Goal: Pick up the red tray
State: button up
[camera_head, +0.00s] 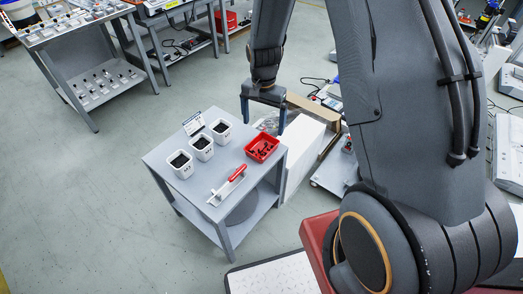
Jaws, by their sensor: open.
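The red tray (262,147) sits at the right side of a small grey table (222,184). It holds several small dark and red parts. My gripper (264,112) points down above and behind the table's back right edge, apart from the tray. Its fingers are spread and nothing shows between them. The tray is in full view.
Three white cups (201,147) with dark contents stand on the table's left and back, before a small sign (193,123). A red-handled tool (229,184) lies in front of the tray.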

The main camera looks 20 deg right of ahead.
jog(key=m, duration=0.2)
send_over(262, 150)
notch_tip(262, 150, down, 8)
jog(key=shift+a+f, duration=0.2)
jog(key=shift+f, duration=0.55)
jog(key=shift+a+f, duration=0.15)
jog(key=shift+f, duration=0.55)
jog(key=f, duration=0.2)
jog(key=f+p, duration=0.1)
jog(key=f, duration=0.1)
jog(key=shift+s+d, duration=0.15)
jog(key=shift+d, duration=0.15)
jog(key=shift+f, duration=0.6)
jog(key=c, duration=1.2)
jog(key=shift+c, duration=0.2)
jog(key=shift+r, duration=0.15)
